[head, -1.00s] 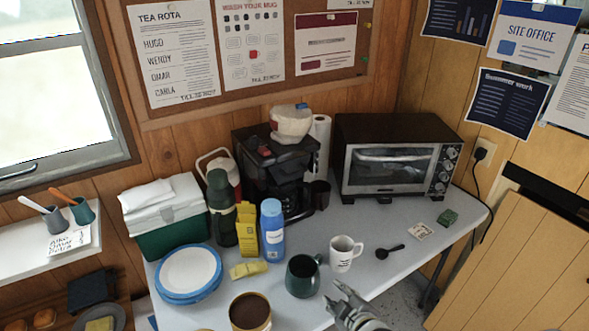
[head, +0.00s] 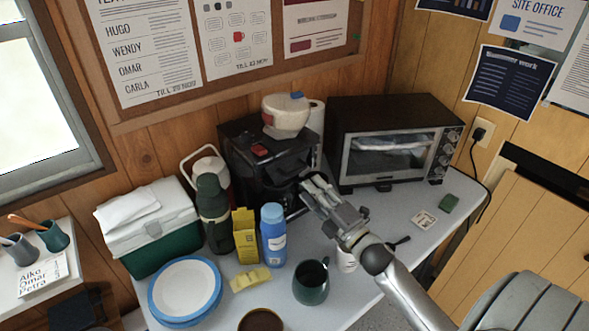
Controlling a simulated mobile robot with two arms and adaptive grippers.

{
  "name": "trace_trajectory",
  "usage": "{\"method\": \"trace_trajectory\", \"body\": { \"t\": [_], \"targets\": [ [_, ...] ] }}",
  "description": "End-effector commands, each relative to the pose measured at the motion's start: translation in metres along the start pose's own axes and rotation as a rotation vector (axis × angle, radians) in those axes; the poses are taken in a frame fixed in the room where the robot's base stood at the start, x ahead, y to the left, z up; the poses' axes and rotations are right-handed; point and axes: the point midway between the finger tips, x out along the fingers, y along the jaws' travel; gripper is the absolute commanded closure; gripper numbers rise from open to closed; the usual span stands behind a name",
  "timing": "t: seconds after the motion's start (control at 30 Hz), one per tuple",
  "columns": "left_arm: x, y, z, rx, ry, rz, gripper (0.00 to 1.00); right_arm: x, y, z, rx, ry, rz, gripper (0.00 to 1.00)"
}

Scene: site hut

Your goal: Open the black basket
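The black coffee machine (head: 240,150) stands at the back of the table against the wall. Its black basket (head: 284,171) is the dark front part under the machine's top; it blends into the body, and I cannot make out whether it is shut. My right gripper (head: 312,183) reaches in from the lower right, with its fingertips close in front of the machine's right side. Its two fingers look slightly apart with nothing seen between them. Whether they touch the machine is unclear. My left gripper is not in view.
A toaster oven (head: 385,150) stands right of the machine. A blue bottle (head: 273,240), yellow carton (head: 245,238) and dark flask (head: 213,215) stand in front. A green mug (head: 311,283) is nearer; a white mug (head: 346,261) is partly behind my arm.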

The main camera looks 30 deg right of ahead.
Motion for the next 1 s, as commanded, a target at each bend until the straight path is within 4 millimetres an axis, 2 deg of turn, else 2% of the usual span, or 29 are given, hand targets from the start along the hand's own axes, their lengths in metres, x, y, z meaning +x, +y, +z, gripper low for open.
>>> {"method": "trace_trajectory", "body": {
  "t": [0.17,0.3,0.4,0.5,0.93,1.0],
  "targets": [
    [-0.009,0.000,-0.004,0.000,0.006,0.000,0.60,0.031,0.003,0.001,0.000,-0.001,0.002,0.67],
    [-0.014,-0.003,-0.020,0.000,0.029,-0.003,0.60,0.052,0.003,0.000,0.001,-0.001,0.001,0.67],
    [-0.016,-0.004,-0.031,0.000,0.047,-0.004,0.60,0.063,0.001,0.001,0.002,-0.002,0.000,0.67],
    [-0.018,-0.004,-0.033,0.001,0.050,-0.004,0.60,0.072,0.001,0.000,0.002,-0.002,0.000,0.67],
    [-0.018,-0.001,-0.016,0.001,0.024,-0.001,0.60,0.079,-0.001,0.000,0.002,-0.001,-0.001,0.67],
    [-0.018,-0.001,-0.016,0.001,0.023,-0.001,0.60,0.079,0.000,0.000,0.002,-0.001,-0.001,0.74]
  ]
}}
